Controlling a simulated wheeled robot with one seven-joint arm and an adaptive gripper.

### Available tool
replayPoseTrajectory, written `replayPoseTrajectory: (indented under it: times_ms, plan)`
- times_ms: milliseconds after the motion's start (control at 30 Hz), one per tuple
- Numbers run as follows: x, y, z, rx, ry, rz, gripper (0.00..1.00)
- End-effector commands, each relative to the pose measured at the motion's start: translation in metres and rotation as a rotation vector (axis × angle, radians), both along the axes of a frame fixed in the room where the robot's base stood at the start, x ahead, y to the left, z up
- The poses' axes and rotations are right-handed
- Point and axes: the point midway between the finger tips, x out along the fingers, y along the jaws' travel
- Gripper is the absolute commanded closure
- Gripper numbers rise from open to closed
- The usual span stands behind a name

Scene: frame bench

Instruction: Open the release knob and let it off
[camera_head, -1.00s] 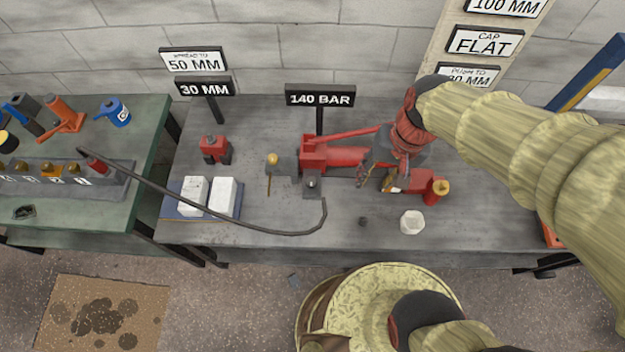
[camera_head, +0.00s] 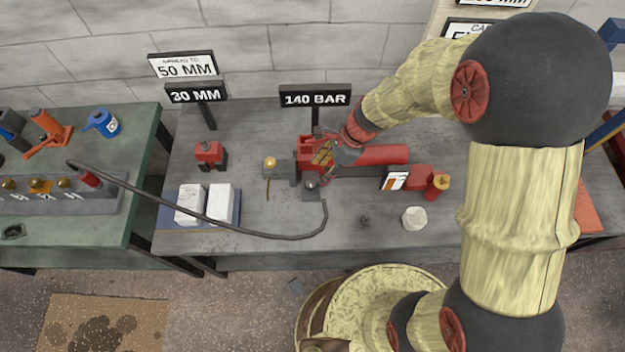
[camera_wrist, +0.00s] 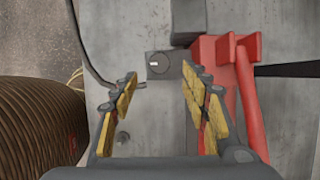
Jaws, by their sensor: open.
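The release knob (camera_head: 311,184) is a small round knob on a grey block at the left front of the red hand pump (camera_head: 380,155). In the wrist view the knob (camera_wrist: 157,65) is a dark round face with a short white mark, ahead of and between the yellow-padded fingers. My gripper (camera_head: 326,166) is over the left end of the pump, just behind the knob. In the wrist view my gripper (camera_wrist: 163,100) is open, with nothing between its fingers. I see no contact with the knob.
The red pump handle (camera_wrist: 246,95) lies right of the right finger in the wrist view. A black hose (camera_head: 265,234) curves across the bench front. A brass-topped gauge block (camera_head: 272,165) stands left of the knob.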

Motion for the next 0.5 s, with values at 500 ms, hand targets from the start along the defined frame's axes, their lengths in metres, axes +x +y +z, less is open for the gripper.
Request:
replayPoseTrajectory:
  times_ms: [500]
  plan:
    - [-0.003, 0.026, -0.064, -0.001, 0.002, 0.004, 0.54]
